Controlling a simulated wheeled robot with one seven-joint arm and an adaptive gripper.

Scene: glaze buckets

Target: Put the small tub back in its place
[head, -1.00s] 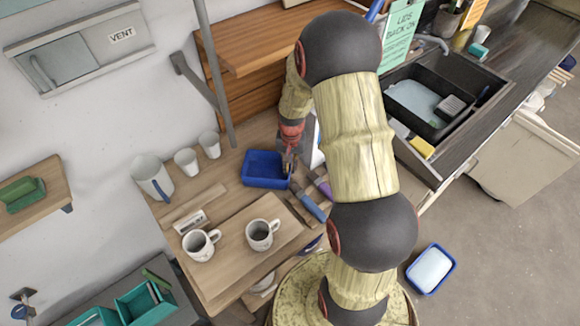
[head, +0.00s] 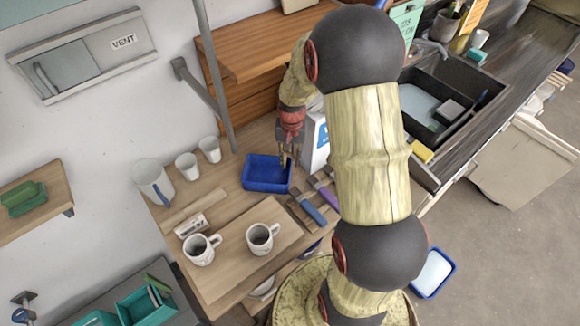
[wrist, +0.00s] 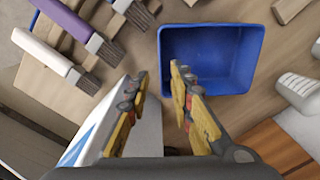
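A small, empty-looking blue tub (head: 267,186) stands on the wooden worktop, in the middle of the head view. It also shows at the top of the wrist view (wrist: 245,60). My gripper (wrist: 160,68) is open, with a clear gap between its fingers. In the wrist view the right finger overlaps the tub's inside and the left finger lies outside its left wall. In the head view my gripper (head: 285,160) is at the tub's right back corner. I cannot tell whether it touches the tub.
Brushes (head: 312,209) lie right of the tub, and a white-and-blue box (head: 316,145) stands close behind my gripper. Two mugs (head: 262,238) stand on a board in front; several white cups (head: 186,165) stand left. Another blue tub with pale contents (head: 432,272) is on the floor.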

